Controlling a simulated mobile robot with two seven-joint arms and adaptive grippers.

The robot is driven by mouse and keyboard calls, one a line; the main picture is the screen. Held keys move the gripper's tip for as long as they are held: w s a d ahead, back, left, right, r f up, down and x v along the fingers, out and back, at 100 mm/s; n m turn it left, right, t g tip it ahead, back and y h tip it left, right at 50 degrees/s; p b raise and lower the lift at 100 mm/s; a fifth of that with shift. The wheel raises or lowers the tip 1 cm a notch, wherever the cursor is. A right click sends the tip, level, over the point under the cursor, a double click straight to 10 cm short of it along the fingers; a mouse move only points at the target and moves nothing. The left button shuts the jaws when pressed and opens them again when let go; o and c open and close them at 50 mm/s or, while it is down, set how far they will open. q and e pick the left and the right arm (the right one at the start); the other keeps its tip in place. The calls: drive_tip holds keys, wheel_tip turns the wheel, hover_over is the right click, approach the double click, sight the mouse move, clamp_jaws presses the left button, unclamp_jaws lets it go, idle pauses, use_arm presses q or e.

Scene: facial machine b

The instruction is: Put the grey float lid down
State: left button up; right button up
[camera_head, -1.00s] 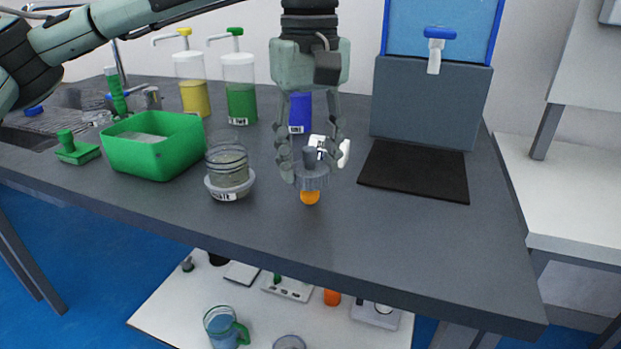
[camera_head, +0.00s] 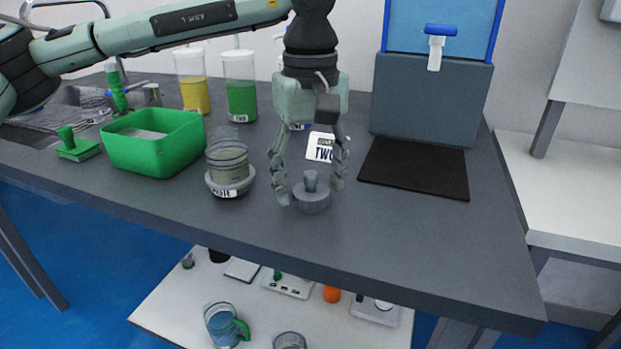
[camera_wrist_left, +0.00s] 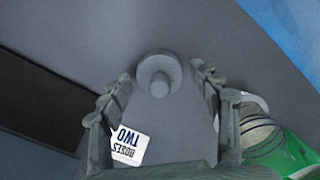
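The grey float lid (camera_head: 312,201), a round disc with a knob on top, sits knob up on the dark grey table. It also shows in the left wrist view (camera_wrist_left: 159,76), just beyond my fingertips. My left gripper (camera_head: 310,190) points down over the lid with its fingers spread to either side of the knob, apart from it. The gripper is open and empty; it also shows in the left wrist view (camera_wrist_left: 160,82). The orange float under the lid is hidden. My right gripper is not in view.
A white card reading TWO (camera_head: 320,148) stands behind the gripper. A jar in a white dish (camera_head: 228,178) and a green bin (camera_head: 150,155) are to the left. A black mat (camera_head: 415,170) lies right, before a grey dispenser (camera_head: 430,110). The table is clear front right.

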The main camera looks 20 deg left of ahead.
sight(311, 173)
use_arm(q)
drive_tip(key=shift+r, duration=0.15)
wheel_tip(311, 173, up, 2)
drive_tip(key=shift+w+r, duration=0.1)
drive_tip(key=shift+r, duration=0.05)
wheel_tip(311, 173, up, 10)
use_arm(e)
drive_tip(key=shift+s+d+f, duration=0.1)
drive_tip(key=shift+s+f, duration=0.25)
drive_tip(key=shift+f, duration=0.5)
use_arm(q)
drive_tip(key=shift+f, duration=0.2)
